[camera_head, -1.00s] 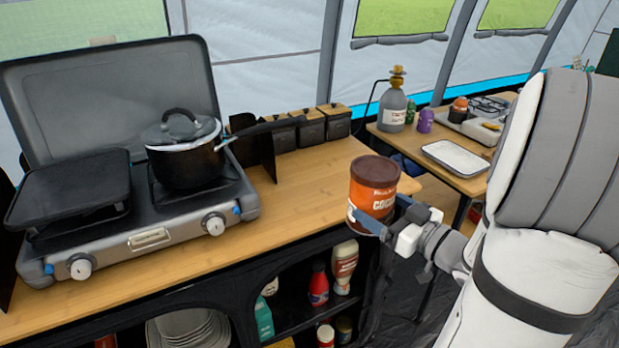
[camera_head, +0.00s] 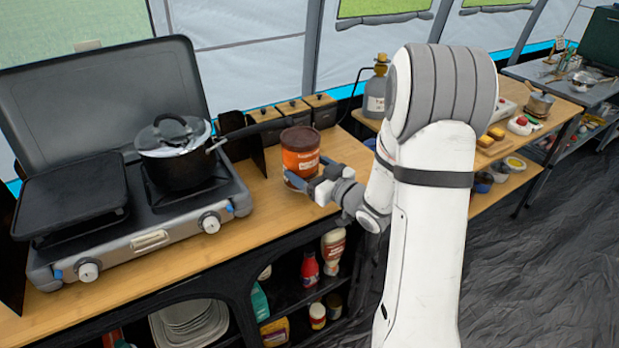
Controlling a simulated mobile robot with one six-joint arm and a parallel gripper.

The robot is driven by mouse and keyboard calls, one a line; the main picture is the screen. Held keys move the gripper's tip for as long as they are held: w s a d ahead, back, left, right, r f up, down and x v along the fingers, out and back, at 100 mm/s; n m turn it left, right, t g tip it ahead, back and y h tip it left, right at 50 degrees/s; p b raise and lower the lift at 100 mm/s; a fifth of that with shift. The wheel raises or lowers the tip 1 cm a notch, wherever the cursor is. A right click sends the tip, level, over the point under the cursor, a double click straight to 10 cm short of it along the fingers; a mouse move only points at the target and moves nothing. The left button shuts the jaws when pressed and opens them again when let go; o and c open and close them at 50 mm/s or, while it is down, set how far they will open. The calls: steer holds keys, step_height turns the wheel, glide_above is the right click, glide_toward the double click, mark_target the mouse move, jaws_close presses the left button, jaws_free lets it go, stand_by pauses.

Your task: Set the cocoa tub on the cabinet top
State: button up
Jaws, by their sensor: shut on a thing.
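The cocoa tub (camera_head: 300,158) is an orange-brown tub with a dark brown lid, upright in the head view. My gripper (camera_head: 306,186) is shut on its lower part from the front right. The tub is over the right part of the wooden cabinet top (camera_head: 254,215). I cannot tell whether its base touches the wood, as the fingers hide part of it.
A grey camp stove (camera_head: 150,240) with a lidded black pot (camera_head: 176,165) stands on the left of the top. Several wooden-lidded canisters (camera_head: 322,110) line the back edge. Bare wood lies in front of the tub. Shelves below hold bottles (camera_head: 333,250) and plates.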

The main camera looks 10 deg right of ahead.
mark_target(309, 180)
steer(key=shift+f, duration=1.7)
steer(key=shift+f, duration=0.25)
steer(key=o, duration=1.1)
steer(key=shift+o, duration=0.2)
steer(key=shift+r, duration=0.1)
